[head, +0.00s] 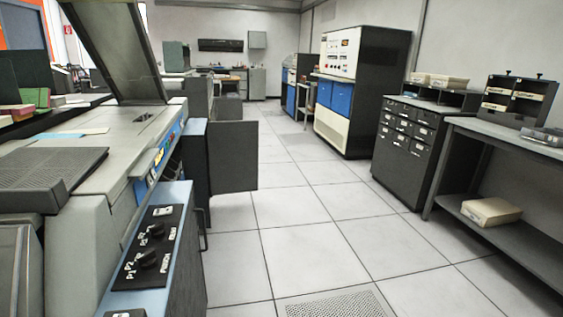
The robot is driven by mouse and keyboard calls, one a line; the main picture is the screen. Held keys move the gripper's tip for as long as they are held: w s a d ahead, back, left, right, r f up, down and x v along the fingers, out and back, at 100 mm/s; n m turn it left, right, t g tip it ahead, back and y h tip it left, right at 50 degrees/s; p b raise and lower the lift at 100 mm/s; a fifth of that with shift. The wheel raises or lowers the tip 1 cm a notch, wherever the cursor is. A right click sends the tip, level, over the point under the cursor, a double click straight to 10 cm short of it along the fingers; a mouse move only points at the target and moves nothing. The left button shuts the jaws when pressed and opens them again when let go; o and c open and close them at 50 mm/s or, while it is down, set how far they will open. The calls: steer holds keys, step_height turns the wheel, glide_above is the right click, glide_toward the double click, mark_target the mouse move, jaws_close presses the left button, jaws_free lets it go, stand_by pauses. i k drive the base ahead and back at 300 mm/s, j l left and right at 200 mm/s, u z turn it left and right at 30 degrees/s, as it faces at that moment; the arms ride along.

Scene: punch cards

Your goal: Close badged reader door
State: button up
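A punch card machine (118,172) with a sloping grey top stands at the left. A dark grey door panel (232,158) stands swung out from its side into the aisle. I take this as the reader door, but I can make out no badge on it. A dark lid (113,45) is raised over the machine's top. A black control panel with knobs (150,248) is on the machine's near blue-edged side. A thin handle (204,232) sticks out beside that panel. My gripper is not in view.
A tiled floor aisle (300,205) is clear to the right of the door, with a perforated tile (335,304) in front. A dark drawer cabinet (410,140) and a workbench (520,138) line the right. A tall blue-and-white cabinet (340,95) stands further back.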

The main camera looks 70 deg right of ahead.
mark_target(233, 146)
steer(key=z, duration=1.85)
steer(key=i+l+z, duration=0.3)
steer(key=i, duration=0.3)
steer(key=i+j+z, duration=0.1)
steer(key=i+z, duration=0.2)
steer(key=i, duration=7.05)
steer(key=i+u, duration=0.2)
steer(key=u, duration=0.2)
steer(key=i+l+u, duration=0.1)
steer(key=u, duration=0.3)
steer(key=i+l+u, duration=0.2)
steer(key=u, duration=0.2)
steer(key=i+u, duration=0.1)
steer(key=u, duration=1.7)
